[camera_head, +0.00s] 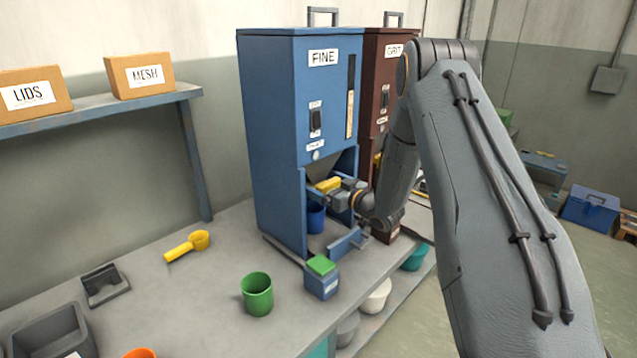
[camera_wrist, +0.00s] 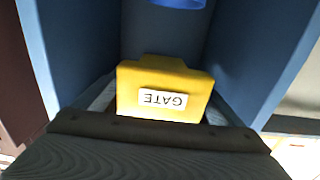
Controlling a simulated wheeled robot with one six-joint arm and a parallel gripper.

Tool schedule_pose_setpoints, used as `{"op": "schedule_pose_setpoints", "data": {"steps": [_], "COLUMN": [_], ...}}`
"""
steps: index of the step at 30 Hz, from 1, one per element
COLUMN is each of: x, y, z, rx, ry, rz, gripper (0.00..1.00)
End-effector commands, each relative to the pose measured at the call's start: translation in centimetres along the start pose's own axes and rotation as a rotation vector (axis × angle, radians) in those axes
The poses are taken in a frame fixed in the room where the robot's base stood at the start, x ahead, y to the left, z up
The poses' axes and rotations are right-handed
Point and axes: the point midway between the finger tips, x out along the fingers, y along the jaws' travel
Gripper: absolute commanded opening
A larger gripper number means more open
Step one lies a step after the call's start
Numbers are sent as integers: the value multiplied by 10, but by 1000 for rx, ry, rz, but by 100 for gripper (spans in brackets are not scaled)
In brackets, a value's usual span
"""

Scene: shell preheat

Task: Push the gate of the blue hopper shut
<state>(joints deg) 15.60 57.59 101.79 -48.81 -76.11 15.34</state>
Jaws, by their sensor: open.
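The blue hopper (camera_head: 275,110), labelled FINE, stands on the bench in the head view. Its yellow gate (camera_head: 328,185) shows in the opening below the hopper body. In the wrist view the gate (camera_wrist: 165,90) fills the middle, its GATE label upside down, between the hopper's blue side walls. My gripper (camera_head: 337,196) is open and right in front of the gate in the head view. In the wrist view its dark front (camera_wrist: 150,135) spans the bottom and overlaps the gate's lower edge. I cannot tell whether they touch. A blue cup (camera_head: 316,217) stands below the gate.
A brown hopper (camera_head: 376,75), labelled GRIT, stands right beside the blue one. A green cup (camera_head: 257,294), a blue box with a green lid (camera_head: 321,279) and a yellow scoop (camera_head: 187,245) are on the bench (camera_head: 200,290).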

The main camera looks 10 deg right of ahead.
Motion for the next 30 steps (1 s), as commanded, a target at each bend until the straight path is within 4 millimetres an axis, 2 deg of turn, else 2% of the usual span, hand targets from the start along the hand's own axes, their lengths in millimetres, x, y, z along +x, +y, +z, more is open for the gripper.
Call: {"op": "schedule_pose_setpoints", "data": {"steps": [5,15,19,30], "x": [-5,-56,-70,-78], "y": [0,1,0,0], "z": [1,1,1,0], "rx": [0,1,1,0], "ry": [-1,0,-1,0], "rz": [1,2,0,-1], "gripper": [91,91,91,91]}}
